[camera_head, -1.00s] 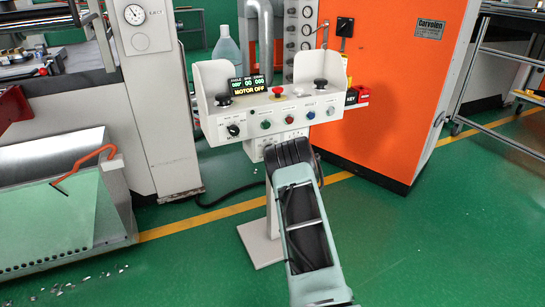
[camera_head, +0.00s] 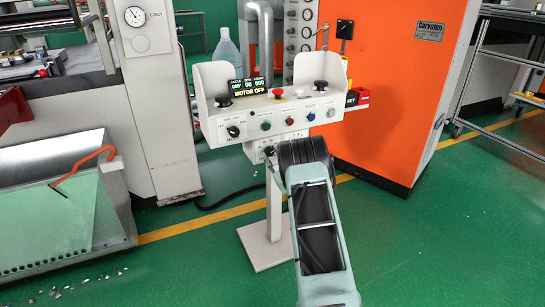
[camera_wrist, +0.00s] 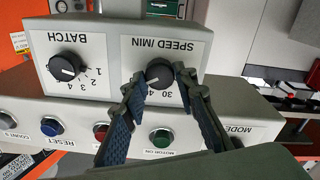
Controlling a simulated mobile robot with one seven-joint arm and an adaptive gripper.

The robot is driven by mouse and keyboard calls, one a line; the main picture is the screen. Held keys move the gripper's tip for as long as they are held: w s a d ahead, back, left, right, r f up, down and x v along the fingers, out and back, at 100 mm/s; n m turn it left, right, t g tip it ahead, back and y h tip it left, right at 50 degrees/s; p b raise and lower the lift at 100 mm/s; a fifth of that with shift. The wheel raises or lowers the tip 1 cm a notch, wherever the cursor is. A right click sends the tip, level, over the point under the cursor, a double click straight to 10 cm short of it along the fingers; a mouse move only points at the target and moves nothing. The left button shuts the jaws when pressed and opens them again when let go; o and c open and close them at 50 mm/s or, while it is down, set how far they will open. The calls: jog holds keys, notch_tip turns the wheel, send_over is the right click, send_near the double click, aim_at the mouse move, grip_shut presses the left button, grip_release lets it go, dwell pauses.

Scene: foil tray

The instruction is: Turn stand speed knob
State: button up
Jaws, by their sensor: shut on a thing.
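The stand speed knob (camera_wrist: 158,72) is a round black dial with a white pointer line, under the SPEED /MIN label, which appears upside down in the wrist view. Numbers 30 and 40 show beside it, the 40 partly covered. My gripper (camera_wrist: 161,76) has its two dark fingertips closed on the sides of this knob. The control stand (camera_head: 270,122) shows in the head view with a display reading MOTOR OFF. There my fingers are hidden behind my arm.
The BATCH knob (camera_wrist: 65,66) sits close beside the speed knob. A green MOTOR ON button (camera_wrist: 162,138), a red button (camera_wrist: 101,131) and a blue RESET button (camera_wrist: 51,127) line the adjoining panel. An orange cabinet (camera_head: 405,90) stands behind the stand.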

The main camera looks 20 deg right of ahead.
jog(key=o, duration=1.2)
jog(key=shift+c, duration=0.2)
jog(key=s, duration=1.2)
jog(key=shift+f, duration=0.25)
